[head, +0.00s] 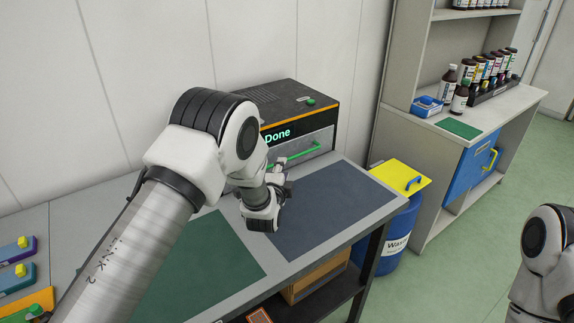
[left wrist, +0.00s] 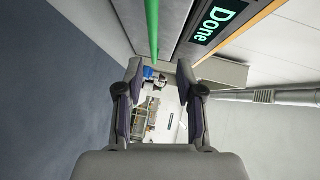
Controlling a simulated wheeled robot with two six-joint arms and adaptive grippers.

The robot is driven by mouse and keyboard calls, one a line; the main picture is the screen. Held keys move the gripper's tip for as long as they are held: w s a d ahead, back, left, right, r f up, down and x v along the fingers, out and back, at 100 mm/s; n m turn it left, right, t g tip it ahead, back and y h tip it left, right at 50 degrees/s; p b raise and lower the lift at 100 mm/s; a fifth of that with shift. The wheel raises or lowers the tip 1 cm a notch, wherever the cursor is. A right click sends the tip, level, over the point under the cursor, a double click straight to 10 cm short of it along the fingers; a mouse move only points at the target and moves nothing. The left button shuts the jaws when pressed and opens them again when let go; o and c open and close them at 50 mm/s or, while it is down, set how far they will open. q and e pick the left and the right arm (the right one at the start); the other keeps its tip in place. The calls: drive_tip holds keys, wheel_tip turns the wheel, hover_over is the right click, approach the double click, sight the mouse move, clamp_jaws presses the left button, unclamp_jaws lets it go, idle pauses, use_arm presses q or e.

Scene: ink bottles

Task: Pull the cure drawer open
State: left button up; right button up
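The cure unit (head: 290,100) is a dark box with an orange stripe and a lit "Done" display, at the back of the bench. Its grey drawer front (head: 325,139) carries a long green bar handle (head: 305,153) and looks shut. My left gripper (head: 279,179) is at the left end of the handle, partly hidden by its own wrist. In the left wrist view its fingers (left wrist: 158,85) are spread and empty. The green handle (left wrist: 152,28) lies beyond the fingertips there, lined up with the gap; I cannot tell whether they touch. My right gripper is out of view.
A dark blue mat (head: 335,205) and a green mat (head: 205,270) lie on the bench. A blue waste bin (head: 400,232) with a yellow lid stands off its right end. A shelf unit (head: 410,130) with bottles stands behind. Colored blocks sit at lower left.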

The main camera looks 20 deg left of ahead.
use_arm(q)
drive_tip(key=shift+w+a+f, duration=0.15)
drive_tip(key=shift+w+f, duration=0.1)
drive_tip(key=shift+f, duration=0.3)
drive_tip(key=w, duration=0.2)
drive_tip(key=w+f, duration=0.1)
drive_tip(key=w, duration=0.2)
drive_tip(key=w+a+p, duration=0.1)
drive_tip(key=w, duration=0.2)
drive_tip(key=shift+f, duration=0.15)
drive_tip(key=shift+s, duration=0.1)
clamp_jaws()
